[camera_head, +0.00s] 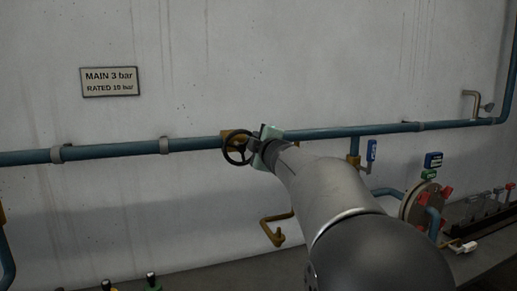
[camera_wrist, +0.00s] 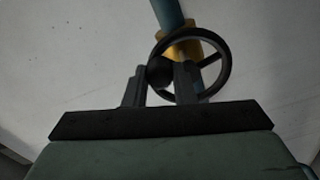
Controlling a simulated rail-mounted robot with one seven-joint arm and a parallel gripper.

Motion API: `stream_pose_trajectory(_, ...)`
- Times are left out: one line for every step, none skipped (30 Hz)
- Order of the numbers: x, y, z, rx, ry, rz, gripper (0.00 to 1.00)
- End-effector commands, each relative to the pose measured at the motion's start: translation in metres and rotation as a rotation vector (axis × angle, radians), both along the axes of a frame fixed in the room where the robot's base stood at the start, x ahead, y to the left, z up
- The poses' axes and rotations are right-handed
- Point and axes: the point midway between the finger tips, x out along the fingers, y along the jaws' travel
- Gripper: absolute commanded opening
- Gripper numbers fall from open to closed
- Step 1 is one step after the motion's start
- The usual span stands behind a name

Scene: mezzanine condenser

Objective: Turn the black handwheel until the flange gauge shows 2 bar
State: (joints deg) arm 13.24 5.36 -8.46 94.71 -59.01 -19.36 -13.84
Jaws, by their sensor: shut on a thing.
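The black handwheel (camera_head: 226,153) is mounted on a brass valve body (camera_head: 232,134) on the blue wall pipe. In the wrist view, the handwheel (camera_wrist: 229,72) shows as a spoked ring with a dark round knob (camera_wrist: 160,74) on its rim. My gripper (camera_head: 252,147) is at the wheel's right side. In the wrist view its two fingers (camera_wrist: 160,80) are shut on the knob, one on each side. A small blue box with a dark face (camera_head: 433,159) stands above the round flange (camera_head: 408,206) at right; it may be the flange gauge. No reading is legible.
A sign (camera_head: 110,82) reads "MAIN 3 bar, RATED 10 bar". A blue-handled valve (camera_head: 371,150) hangs near the pipe (camera_head: 110,150), right of my arm. A bent brass pipe (camera_head: 268,228) is below the wheel. Small knobs (camera_head: 151,281) stand at the bottom left.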

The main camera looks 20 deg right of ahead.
Motion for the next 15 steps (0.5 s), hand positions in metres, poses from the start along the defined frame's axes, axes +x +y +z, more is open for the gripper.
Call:
stream_pose_trajectory(0.0,0.001,0.0,-0.045,0.004,0.0,0.01)
stream_pose_trajectory(0.0,0.002,0.001,-0.072,0.006,0.0,0.01)
stream_pose_trajectory(0.0,0.004,0.002,-0.109,0.009,0.0,0.01)
stream_pose_trajectory(0.0,0.004,0.003,-0.137,0.011,0.0,0.01)
stream_pose_trajectory(0.0,0.005,0.003,-0.162,0.014,0.0,0.01)
stream_pose_trajectory(0.0,0.007,0.004,-0.196,0.017,0.0,0.01)
stream_pose_trajectory(0.0,0.008,0.004,-0.222,0.02,0.0,0.01)
stream_pose_trajectory(0.001,0.008,0.005,-0.247,0.022,0.0,0.01)
stream_pose_trajectory(0.001,0.01,0.006,-0.278,0.025,0.0,0.01)
stream_pose_trajectory(0.001,0.011,0.006,-0.299,0.026,0.0,0.01)
stream_pose_trajectory(0.001,0.011,0.007,-0.322,0.028,0.001,0.01)
stream_pose_trajectory(0.001,0.012,0.008,-0.349,0.03,0.001,0.01)
stream_pose_trajectory(0.001,0.013,0.008,-0.369,0.032,0.001,0.01)
stream_pose_trajectory(0.001,0.014,0.008,-0.386,0.034,0.001,0.01)
stream_pose_trajectory(0.001,0.014,0.009,-0.408,0.036,0.0,0.01)
